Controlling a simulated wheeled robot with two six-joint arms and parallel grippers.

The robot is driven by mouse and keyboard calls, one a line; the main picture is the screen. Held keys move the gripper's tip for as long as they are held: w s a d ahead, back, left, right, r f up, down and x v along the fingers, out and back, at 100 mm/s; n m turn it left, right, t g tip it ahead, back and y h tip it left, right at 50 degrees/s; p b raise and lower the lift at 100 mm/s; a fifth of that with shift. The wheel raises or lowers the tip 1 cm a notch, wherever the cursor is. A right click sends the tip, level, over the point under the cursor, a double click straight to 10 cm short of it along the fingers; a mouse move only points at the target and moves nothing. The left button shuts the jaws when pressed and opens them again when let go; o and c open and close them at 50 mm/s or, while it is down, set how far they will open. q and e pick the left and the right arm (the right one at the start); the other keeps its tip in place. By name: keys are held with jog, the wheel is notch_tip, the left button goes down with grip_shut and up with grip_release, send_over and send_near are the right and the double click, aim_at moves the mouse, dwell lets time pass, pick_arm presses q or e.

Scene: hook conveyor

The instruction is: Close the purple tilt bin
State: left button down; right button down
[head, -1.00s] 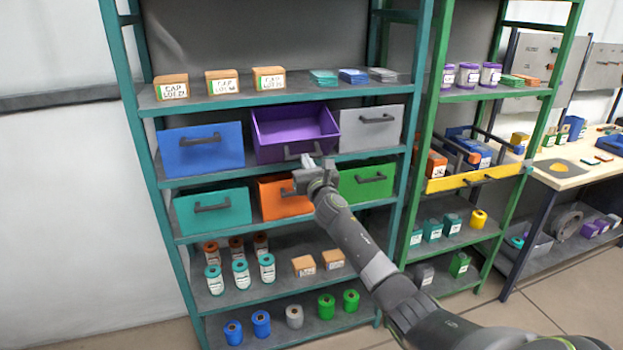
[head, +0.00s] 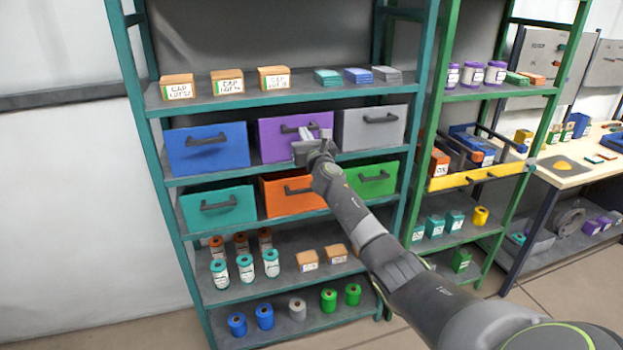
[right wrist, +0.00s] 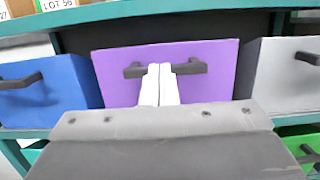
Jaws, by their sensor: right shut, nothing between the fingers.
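The purple tilt bin (head: 279,139) sits in the teal shelf's upper bin row, between a blue bin and a grey bin. Its front stands upright, roughly in line with its neighbours, and its inside does not show. My right gripper (head: 314,133) is at the right part of its front, shut and empty. In the right wrist view the purple bin (right wrist: 215,65) fills the middle, and my white fingertips (right wrist: 160,70) are together in front of its dark handle (right wrist: 135,71). I cannot tell whether they touch it. My left gripper is not in view.
The blue bin (head: 206,148) and grey bin (head: 371,127) flank it. Teal (head: 218,207), orange (head: 292,193) and green (head: 372,179) bins sit below. Boxes marked with labels (head: 227,82) stand on the shelf above. A green-framed shelf (head: 500,92) stands to the right.

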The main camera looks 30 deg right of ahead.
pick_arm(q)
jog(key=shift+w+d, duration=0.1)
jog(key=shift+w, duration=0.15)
pick_arm(e)
jog(key=shift+w+d+r, duration=0.15)
jog(key=shift+w+r, duration=0.25)
jog(key=shift+w, duration=0.25)
jog(key=shift+w+d+r, duration=0.15)
jog(key=shift+w+r, duration=0.25)
jog(key=shift+w, duration=0.25)
jog(key=shift+d, duration=0.1)
